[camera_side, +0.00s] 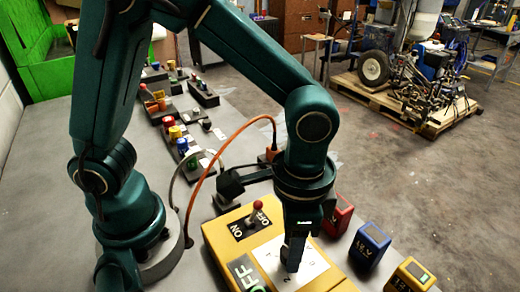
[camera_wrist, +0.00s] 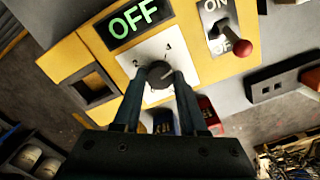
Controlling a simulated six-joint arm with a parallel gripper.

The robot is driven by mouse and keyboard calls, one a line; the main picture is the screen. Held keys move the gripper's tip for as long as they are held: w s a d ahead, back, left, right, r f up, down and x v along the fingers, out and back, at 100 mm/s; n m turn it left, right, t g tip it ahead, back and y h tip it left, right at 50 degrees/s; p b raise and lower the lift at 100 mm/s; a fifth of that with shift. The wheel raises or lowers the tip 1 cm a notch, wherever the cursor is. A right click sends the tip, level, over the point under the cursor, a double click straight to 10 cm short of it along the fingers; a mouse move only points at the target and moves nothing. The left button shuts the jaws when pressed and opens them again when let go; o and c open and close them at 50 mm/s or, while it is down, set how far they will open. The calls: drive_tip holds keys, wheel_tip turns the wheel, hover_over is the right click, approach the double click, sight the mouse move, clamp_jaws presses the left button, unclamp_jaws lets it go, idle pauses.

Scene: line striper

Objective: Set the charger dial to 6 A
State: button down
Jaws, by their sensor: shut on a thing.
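The charger (camera_side: 222,238) is a yellow box on the grey bench; it also shows in the wrist view (camera_wrist: 205,72). Its dark round dial (camera_wrist: 158,74) sits on a white plate (camera_wrist: 150,50), where the marks 2 and 4 are readable; the other marks are covered or unclear. A light line shows on the dial, but its exact setting is unclear. My gripper (camera_wrist: 159,80) is shut on the dial, one finger on each side. In the side view my gripper (camera_side: 292,266) points down at the plate and hides the dial.
A green-lettered display (camera_wrist: 135,20) reads OFF. A red-knobbed lever (camera_side: 257,216) stands beside the dial plate; its knob is near the OFF label in the wrist view. Red (camera_side: 338,216), blue (camera_side: 369,246) and yellow (camera_side: 411,276) batteries stand along the charger's right side. An orange cable (camera_side: 222,150) arches behind.

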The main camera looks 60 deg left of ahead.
drive_tip(key=m, duration=0.5)
drive_tip(key=shift+m, duration=0.3)
drive_tip(key=m, duration=0.5)
drive_tip(key=shift+m, duration=0.4)
drive_tip(key=shift+c, duration=2.2)
unclamp_jaws()
drive_tip(key=shift+r, duration=2.6)
